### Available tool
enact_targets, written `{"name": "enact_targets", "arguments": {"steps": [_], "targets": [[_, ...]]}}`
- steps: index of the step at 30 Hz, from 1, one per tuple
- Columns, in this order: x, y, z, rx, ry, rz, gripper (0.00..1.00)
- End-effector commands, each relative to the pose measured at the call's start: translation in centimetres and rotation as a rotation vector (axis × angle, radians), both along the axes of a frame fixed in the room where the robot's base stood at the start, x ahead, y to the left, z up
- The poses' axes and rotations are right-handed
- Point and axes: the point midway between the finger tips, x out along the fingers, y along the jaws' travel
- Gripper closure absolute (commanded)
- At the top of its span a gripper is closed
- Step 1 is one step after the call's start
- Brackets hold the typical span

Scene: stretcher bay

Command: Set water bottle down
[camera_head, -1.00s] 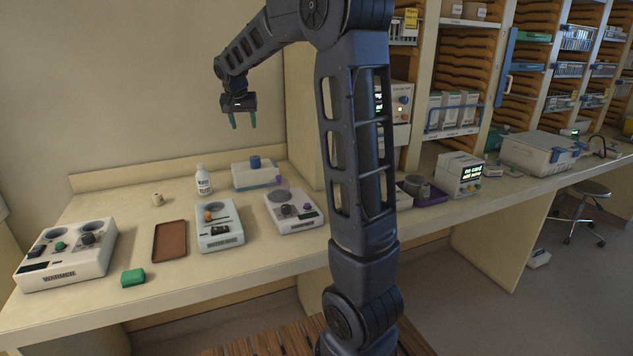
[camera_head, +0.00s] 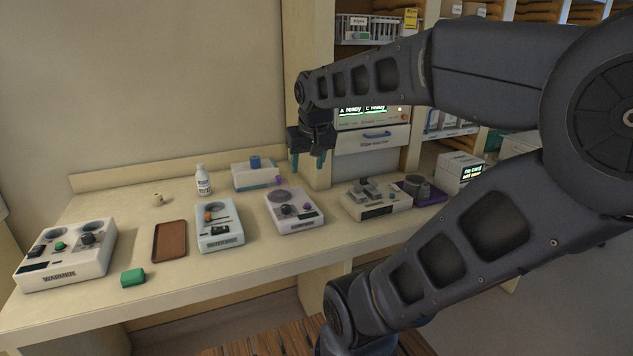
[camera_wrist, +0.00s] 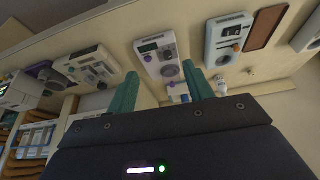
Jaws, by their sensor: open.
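The water bottle (camera_head: 203,180), white with a dark-printed label, stands upright on the counter toward the back, left of a white box with a blue top. My gripper (camera_head: 308,161) is open and empty, raised above the counter's back right part, well to the right of the bottle and apart from it. In the wrist view, the two green fingers (camera_wrist: 161,92) are spread with nothing between them; a white bottle-like shape near the right finger is partly cut off by it.
Shelving rises at right.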

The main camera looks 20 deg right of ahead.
Motion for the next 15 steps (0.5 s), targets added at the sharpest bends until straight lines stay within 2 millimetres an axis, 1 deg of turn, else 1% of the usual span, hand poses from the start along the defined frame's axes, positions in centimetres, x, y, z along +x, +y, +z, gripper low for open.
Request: {"name": "enact_targets", "arguments": {"steps": [1,3,6,10,15], "targets": [[-1.4,-0.2,-0.6,0.000,-0.004,0.008,0.48],[-2.9,-0.2,-1.5,0.000,-0.005,0.023,0.48],[-4.4,-0.2,-2.4,-0.001,-0.006,0.038,0.48],[-5.2,-0.3,-3.0,-0.002,-0.006,0.047,0.48],[-5.3,-0.2,-3.1,-0.001,-0.006,0.049,0.48]]}}
